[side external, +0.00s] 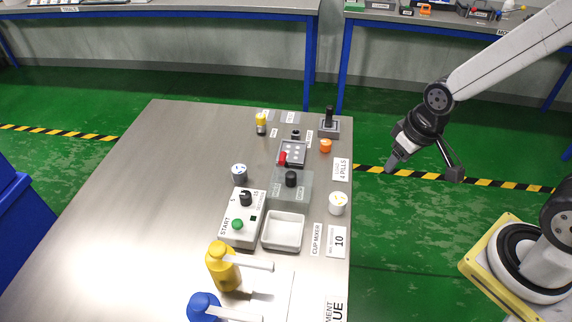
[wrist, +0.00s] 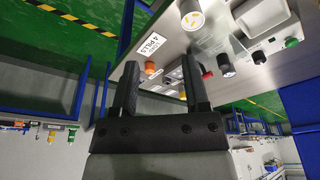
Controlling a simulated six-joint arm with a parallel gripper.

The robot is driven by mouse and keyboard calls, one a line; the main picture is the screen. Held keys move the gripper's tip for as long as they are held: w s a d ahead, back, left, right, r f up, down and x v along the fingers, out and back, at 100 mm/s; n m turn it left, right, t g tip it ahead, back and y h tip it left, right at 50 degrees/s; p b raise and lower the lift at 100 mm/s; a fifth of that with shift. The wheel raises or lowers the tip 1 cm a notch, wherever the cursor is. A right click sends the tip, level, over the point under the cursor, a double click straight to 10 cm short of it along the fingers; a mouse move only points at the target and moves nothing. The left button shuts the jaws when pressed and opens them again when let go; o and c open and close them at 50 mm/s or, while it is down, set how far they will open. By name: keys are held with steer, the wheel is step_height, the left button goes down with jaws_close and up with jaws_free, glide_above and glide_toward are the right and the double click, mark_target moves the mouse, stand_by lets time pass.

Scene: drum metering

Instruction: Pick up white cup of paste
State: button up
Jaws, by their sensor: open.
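The white cup (side external: 338,203) stands upright near the right edge of the metal table, with yellowish contents at its top. It also shows at the top of the wrist view (wrist: 192,15). My gripper (side external: 424,168) is open and empty, in the air off the table's right edge, above and to the right of the cup. In the wrist view my two fingers (wrist: 160,66) are wide apart with nothing held between them, and the cup lies beyond the right fingertip.
A white tray (side external: 284,232), a control box with a green button (side external: 237,224) and a clear plate with a black knob (side external: 291,180) are left of the cup. An orange cup (side external: 326,146) stands farther back. Yellow (side external: 221,265) and blue (side external: 203,308) pump bottles stand in front.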

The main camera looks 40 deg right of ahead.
steer(key=o, duration=0.6)
steer(key=shift+c, duration=0.2)
steer(key=n+t+y, duration=0.5)
steer(key=t+y, duration=0.2)
steer(key=t, duration=0.2)
glide_toward(337, 203)
steer(key=shift+w+f, duration=1.1)
steer(key=shift+f, duration=0.2)
